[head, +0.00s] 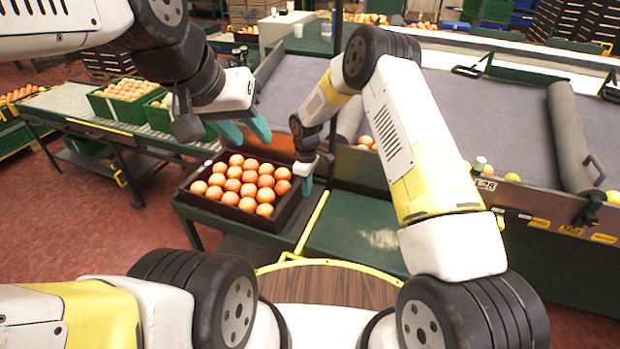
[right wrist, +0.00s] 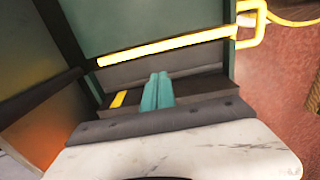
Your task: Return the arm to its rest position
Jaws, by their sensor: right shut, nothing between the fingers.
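My left gripper (head: 246,128) is at the upper left in the head view, with its two teal fingers spread apart and nothing between them. It hangs just above and behind a dark crate (head: 240,216) of oranges (head: 249,177). My right gripper (head: 306,184) is low beside the right edge of that crate, partly hidden by its own wrist. In the right wrist view its teal fingers (right wrist: 158,92) are together with nothing between them, above dark and green surfaces and a yellow rail (right wrist: 165,48).
A green table (head: 352,228) lies right of the crate. A grey conveyor (head: 450,110) with scattered fruit along its front edge fills the right. A side table at left holds green crates (head: 124,104) of oranges. Red floor (head: 70,215) is open at left.

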